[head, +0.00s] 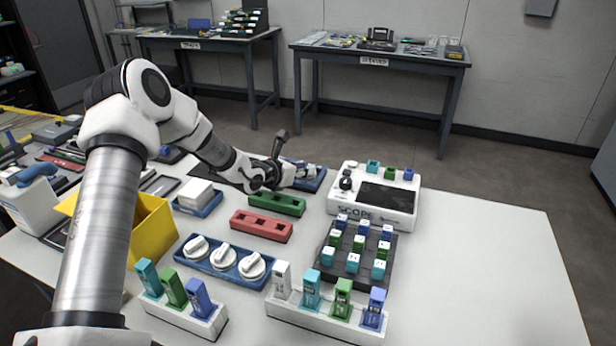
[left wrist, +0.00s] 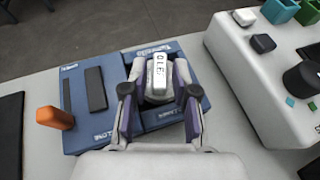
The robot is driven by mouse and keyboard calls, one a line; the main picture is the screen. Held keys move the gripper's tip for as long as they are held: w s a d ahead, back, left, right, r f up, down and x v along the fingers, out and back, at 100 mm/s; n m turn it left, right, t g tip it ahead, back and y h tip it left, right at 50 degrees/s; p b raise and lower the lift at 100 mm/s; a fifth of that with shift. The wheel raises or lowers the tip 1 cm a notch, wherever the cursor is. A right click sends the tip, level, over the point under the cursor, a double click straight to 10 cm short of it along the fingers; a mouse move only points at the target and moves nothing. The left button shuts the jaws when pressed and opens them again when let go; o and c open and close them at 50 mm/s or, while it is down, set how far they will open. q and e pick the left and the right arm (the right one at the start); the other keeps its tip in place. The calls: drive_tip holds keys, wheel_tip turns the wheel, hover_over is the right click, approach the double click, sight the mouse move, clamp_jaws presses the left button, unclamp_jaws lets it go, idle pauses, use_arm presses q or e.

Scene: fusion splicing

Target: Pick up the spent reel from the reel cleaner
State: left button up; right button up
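The reel cleaner (left wrist: 165,112) is a blue block in the left wrist view. On it sits a pale reel (left wrist: 159,72) with a raised, lettered white grip. My left gripper (left wrist: 160,68) has its fingers apart, one on each side of the reel, with gaps visible beside the raised grip. In the head view my left gripper (head: 306,172) is over the blue block behind the green holder, hiding the reel there. My right gripper is not in view.
A white scope box (head: 342,203) stands close on the right. An orange peg (left wrist: 54,117) stands by the left blue block. A blue tray (head: 212,268) with white reels, a red holder (head: 262,227) and a green holder (head: 277,203) lie nearer. The table's right side is clear.

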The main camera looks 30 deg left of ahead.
use_arm(q)
clamp_jaws()
